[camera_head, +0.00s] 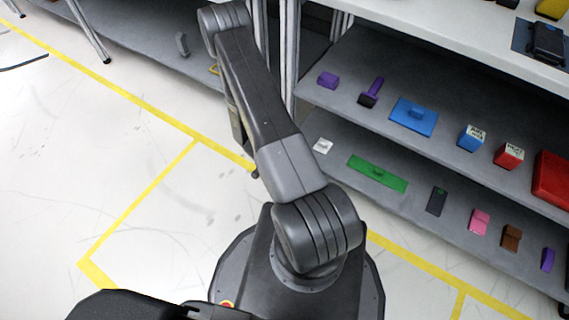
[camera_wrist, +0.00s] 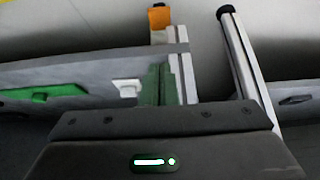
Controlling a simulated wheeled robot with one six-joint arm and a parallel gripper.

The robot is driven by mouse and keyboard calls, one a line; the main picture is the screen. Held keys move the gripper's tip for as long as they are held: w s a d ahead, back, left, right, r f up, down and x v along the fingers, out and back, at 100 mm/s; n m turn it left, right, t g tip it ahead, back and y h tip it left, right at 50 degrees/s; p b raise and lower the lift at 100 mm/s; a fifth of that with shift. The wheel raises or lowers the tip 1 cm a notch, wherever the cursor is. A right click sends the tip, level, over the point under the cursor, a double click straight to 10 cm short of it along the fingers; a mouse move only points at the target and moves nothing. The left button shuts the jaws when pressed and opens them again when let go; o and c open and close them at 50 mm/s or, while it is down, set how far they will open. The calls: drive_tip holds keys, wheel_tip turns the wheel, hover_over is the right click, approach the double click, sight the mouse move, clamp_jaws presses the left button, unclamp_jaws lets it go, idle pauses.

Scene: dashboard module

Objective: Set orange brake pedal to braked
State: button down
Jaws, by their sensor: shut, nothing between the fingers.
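An orange piece (camera_wrist: 159,17) shows near the top of the wrist view, by the end of a pale upright post. It may be the orange brake pedal; its setting cannot be told at this size.
A pale shelf leg (camera_wrist: 243,70) with a black foot stands to the right in the wrist view. The lower shelf holds a green block (camera_head: 377,173) and a white block (camera_head: 323,146). A blue block (camera_head: 414,116) lies on the shelf above.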

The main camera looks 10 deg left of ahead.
drive_tip(key=b+x, duration=0.3)
drive_tip(key=x, duration=0.7)
drive_tip(key=shift+f, duration=0.15)
drive_tip(key=shift+s+a+f+b, duration=0.15)
drive_tip(key=shift+f+b, duration=0.1)
drive_tip(key=shift+f, duration=0.35)
drive_tip(key=shift+s+f+b, duration=0.1)
drive_tip(key=shift+f+b, duration=0.15)
drive_tip(key=shift+f, duration=0.3)
drive_tip(key=shift+s+f, duration=0.2)
drive_tip(key=shift+f, duration=0.5)
drive_tip(key=shift+s+a+f+b, duration=0.1)
drive_tip(key=shift+f+b, duration=0.1)
drive_tip(key=shift+b, duration=0.3)
drive_tip(key=f+b, duration=0.1)
drive_tip(key=s+f+b, duration=0.1)
drive_tip(key=shift+a+f+b, duration=0.1)
drive_tip(key=shift+a+b, duration=0.1)
drive_tip(key=shift+b, duration=0.2)
